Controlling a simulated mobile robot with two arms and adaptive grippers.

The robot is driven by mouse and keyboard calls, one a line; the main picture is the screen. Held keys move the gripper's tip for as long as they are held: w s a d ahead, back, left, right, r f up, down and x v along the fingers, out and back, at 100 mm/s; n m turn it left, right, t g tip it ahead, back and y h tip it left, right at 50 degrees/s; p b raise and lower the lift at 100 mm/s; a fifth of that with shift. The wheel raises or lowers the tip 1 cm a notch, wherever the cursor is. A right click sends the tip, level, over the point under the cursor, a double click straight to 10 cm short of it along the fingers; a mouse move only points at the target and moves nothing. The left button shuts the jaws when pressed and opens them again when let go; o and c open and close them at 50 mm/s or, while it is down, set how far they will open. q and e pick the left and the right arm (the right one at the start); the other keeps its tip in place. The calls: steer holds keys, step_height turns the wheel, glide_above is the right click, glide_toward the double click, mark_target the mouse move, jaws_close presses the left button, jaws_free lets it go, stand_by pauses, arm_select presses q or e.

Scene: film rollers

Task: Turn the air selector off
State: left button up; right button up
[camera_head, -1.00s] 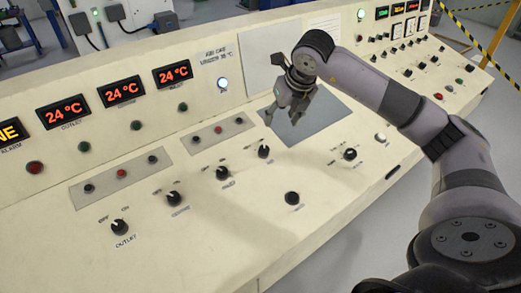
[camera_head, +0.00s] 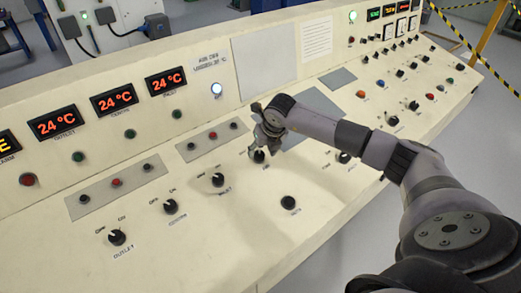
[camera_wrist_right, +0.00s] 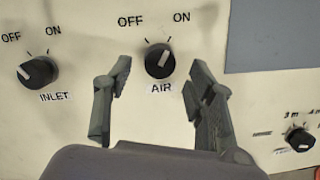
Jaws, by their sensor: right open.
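The air selector is a black round knob (camera_head: 259,157) on the sloping cream panel. In the right wrist view the air selector (camera_wrist_right: 158,62) sits above its AIR label, with OFF at upper left and ON at upper right. Its pale pointer mark leans up and to the right, towards ON. My right gripper (camera_head: 268,138) is open, just above the knob in the head view. In the wrist view its two fingers (camera_wrist_right: 161,78) stand either side of the knob, with visible gaps. My left gripper is not in view.
The inlet knob (camera_wrist_right: 38,71) is left of the air selector, its mark towards OFF. Another scaled knob (camera_wrist_right: 298,140) is at lower right. A flat grey plate (camera_wrist_right: 275,35) lies at upper right. A black knob (camera_head: 288,202) sits below on the panel.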

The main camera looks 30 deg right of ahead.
mark_target(259, 156)
steer(key=shift+x, duration=1.35)
steer(key=shift+c, duration=0.3)
steer(key=c, duration=1.1)
